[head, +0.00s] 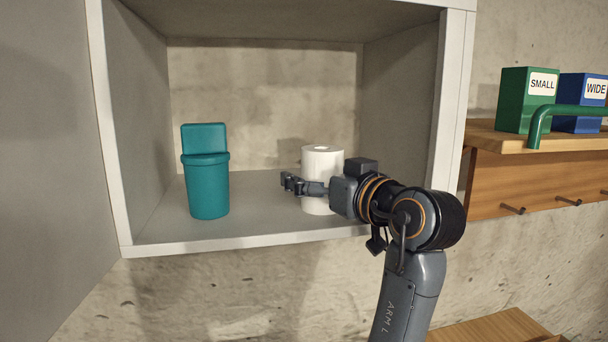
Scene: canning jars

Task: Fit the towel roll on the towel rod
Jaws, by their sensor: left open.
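A white towel roll (321,160) stands upright on the floor of the open grey cabinet, with a small hole in its top. My left gripper (292,184) is open and reaches across the front of the roll from the right, its fingertips pointing left past the roll. It hides the middle and right side of the roll; I cannot tell whether it touches it. A green bent rod (570,109) sticks out at the front edge of the wooden shelf on the right; it may be the towel rod. Nothing hangs on its visible part. My right gripper is out of view.
A teal lidded bin (206,180) stands left in the cabinet (250,240). Cabinet side walls and front lip bound the space. A green SMALL box (522,105) and blue WIDE box (580,115) stand on the wooden shelf (485,135), with pegs below. A wooden surface (490,328) lies lower right.

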